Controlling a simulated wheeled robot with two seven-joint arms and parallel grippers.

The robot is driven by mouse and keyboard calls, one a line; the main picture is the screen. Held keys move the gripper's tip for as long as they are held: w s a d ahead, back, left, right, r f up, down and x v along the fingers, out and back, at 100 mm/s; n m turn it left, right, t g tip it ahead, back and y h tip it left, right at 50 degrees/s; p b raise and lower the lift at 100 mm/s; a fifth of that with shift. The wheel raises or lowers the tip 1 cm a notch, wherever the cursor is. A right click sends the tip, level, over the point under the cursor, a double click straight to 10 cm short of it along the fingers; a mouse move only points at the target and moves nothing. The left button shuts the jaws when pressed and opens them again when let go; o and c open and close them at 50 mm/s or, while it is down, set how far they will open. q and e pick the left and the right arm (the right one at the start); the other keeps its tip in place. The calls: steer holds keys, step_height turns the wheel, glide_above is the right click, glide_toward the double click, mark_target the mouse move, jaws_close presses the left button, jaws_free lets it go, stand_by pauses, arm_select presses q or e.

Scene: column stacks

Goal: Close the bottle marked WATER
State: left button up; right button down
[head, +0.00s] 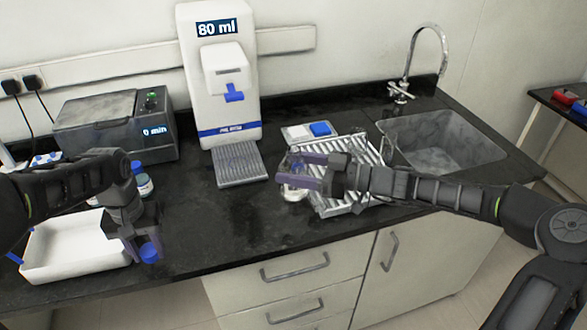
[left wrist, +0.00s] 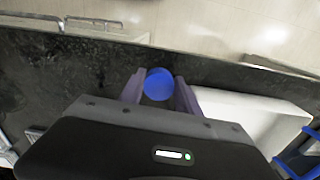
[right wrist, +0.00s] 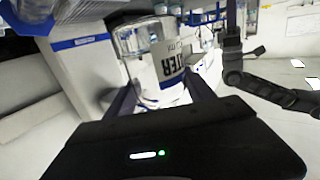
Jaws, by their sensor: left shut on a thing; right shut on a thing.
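The bottle marked WATER (right wrist: 172,62) is between the fingers of my right gripper (right wrist: 165,100), which is shut on it; the lettering "TER" shows in the right wrist view. In the head view the bottle's white lower part (head: 293,193) shows at my right gripper (head: 294,170), in front of the dispenser's right side. No cap shows on its clear end. My left gripper (head: 147,257) is shut on a blue cap (head: 149,253) at the counter's front edge, beside the white tray. The cap (left wrist: 159,84) also shows between the fingertips in the left wrist view.
A white tray (head: 40,272) lies at the left. A blue-capped bottle (head: 145,186) stands behind my left gripper. A dispenser reading 80 ml (head: 222,100), a grey machine (head: 110,125), a metal rack (head: 360,150) and a sink (head: 440,140) line the back. The middle counter is clear.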

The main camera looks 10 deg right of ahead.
stand_by(0.5)
steer(key=c, duration=0.9)
jaws_free()
jaws_close()
